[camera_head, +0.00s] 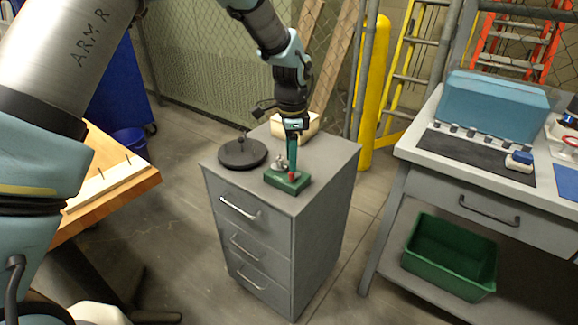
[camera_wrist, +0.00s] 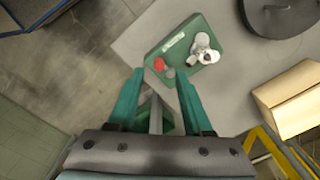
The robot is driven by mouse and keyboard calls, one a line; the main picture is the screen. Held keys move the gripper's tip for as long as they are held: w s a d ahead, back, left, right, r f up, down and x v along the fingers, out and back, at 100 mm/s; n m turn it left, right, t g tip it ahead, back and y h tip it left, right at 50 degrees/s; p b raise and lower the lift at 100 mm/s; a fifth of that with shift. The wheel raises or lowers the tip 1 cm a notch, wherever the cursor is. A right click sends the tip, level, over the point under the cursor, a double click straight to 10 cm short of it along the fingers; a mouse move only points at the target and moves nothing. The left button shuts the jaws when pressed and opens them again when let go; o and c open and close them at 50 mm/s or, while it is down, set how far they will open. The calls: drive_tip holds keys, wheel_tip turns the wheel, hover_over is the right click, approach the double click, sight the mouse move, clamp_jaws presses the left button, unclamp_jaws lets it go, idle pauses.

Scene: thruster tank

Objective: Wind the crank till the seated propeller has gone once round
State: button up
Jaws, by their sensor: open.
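A green box (camera_head: 288,181) with a pale label stands on top of the grey cabinet; it also shows in the wrist view (camera_wrist: 176,40). A silvery-white propeller-like part (camera_wrist: 203,46) sits on it, seen small in the head view (camera_head: 279,160). A red crank knob (camera_wrist: 159,64) is at the box's near edge in the wrist view. My gripper (camera_wrist: 160,73) has its two green fingers apart, pointing down, with the red knob in line with the gap at the fingertips. I cannot tell whether the fingertips reach around the knob or hover above it. The gripper hides part of the box in the head view.
The grey cabinet (camera_head: 250,238) also bears a dark round disc (camera_head: 242,153) left of the box and a beige block (camera_head: 297,124) behind. A wooden bench (camera_head: 135,185) stands left, a grey workbench (camera_head: 450,172) right.

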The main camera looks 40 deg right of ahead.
drive_tip(key=shift+s+f+p, duration=0.1)
drive_tip(key=shift+f+p, duration=0.25)
drive_tip(key=shift+f, duration=1.9)
clamp_jaws()
